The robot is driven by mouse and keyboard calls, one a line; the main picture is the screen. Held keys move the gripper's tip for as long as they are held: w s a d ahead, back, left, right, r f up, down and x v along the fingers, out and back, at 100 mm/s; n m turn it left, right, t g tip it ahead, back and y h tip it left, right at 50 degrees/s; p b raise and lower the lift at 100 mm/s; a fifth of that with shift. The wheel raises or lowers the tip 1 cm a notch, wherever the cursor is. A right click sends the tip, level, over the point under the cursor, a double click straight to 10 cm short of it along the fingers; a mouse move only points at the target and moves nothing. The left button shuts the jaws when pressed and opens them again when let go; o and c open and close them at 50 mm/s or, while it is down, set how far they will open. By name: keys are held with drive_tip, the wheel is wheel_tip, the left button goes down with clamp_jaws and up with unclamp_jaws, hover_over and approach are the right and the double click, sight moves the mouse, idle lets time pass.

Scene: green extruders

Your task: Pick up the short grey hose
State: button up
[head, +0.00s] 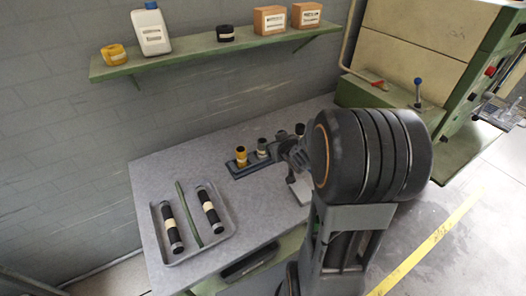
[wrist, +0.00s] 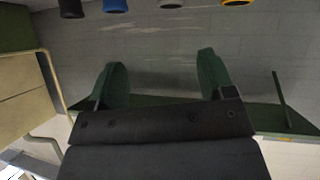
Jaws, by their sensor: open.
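A short grey hose (head: 262,147) stands upright in a dark rack (head: 243,172) on the grey table in the head view. A yellow hose (head: 241,156) stands to its left, and darker pieces stand to its right, partly hidden by my arm. In the wrist view, which appears upside down, the grey hose's end (wrist: 171,4) shows at the top edge, between blue and yellow ones. My gripper (wrist: 163,72) is open, with green fingers wide apart and nothing between them. The grey hose is outside the fingers.
A wall shelf (head: 180,62) runs above the table. A green and cream machine (head: 425,75) stands at right. Bare table lies between tray and rack.

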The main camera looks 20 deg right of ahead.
wheel_tip(320, 180, down, 4)
drive_tip(key=r+t+y, duration=0.1)
drive_tip(key=y, duration=0.1)
approach(260, 140)
drive_tip(key=shift+n+t+y, duration=0.3)
drive_tip(key=shift+n, duration=0.1)
drive_tip(key=x, duration=0.4)
drive_tip(key=shift+f, duration=0.5)
drive_tip(key=shift+d+p+x, duration=0.15)
drive_tip(key=shift+p+x, duration=0.35)
drive_tip(key=shift+x, duration=1)
drive_tip(key=shift+d+p+x, duration=0.15)
drive_tip(key=shift+p+x, duration=0.35)
drive_tip(key=shift+x, duration=0.95)
drive_tip(key=c, duration=1)
drive_tip(key=shift+c, duration=0.6)
drive_tip(key=shift+r, duration=0.15)
